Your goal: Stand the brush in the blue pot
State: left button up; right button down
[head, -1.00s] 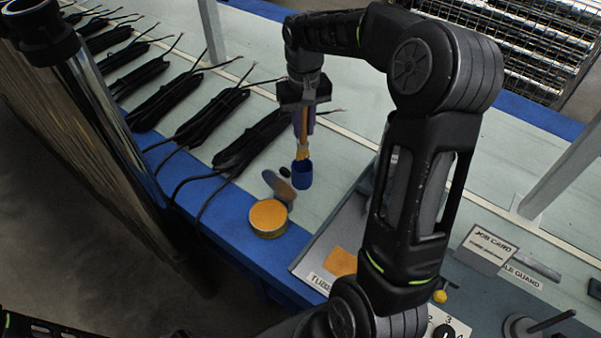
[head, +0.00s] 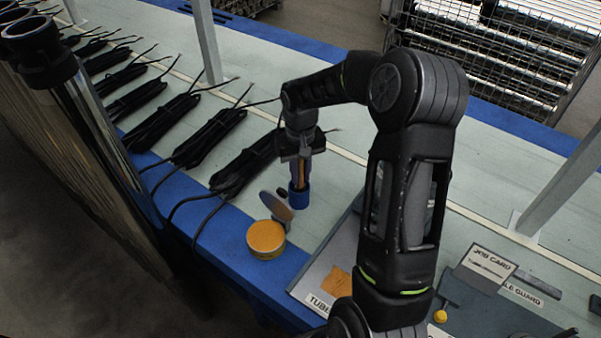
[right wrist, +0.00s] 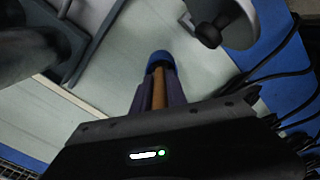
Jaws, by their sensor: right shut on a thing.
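The blue pot (head: 299,197) stands on the pale bench top, and it also shows in the right wrist view (right wrist: 160,58). My right gripper (head: 300,176) points down just above the pot. It is shut on the brown wooden handle of the brush (right wrist: 158,92), which is held about upright between the two fingers. The brush's lower end is inside the pot and its bristles are hidden by the pot wall. Whether the bristles touch the pot's bottom cannot be seen. My left gripper is not in view.
A round tin with an orange top (head: 266,237) and a grey disc-shaped thing (head: 277,206) are left of the pot. Black cable bundles (head: 247,163) lie farther left. A grey tray (head: 318,266) is at the right. Pale bench shows behind the pot.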

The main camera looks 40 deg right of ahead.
jog(key=shift+f, duration=0.2)
jog(key=shift+f, duration=0.15)
jog(key=c, duration=1.3)
grip_release()
jog(key=shift+c, duration=0.2)
jog(key=shift+r, duration=0.4)
notch_tip(320, 180, up, 12)
jog(key=shift+f, duration=0.15)
jog(key=shift+s+f, duration=0.1)
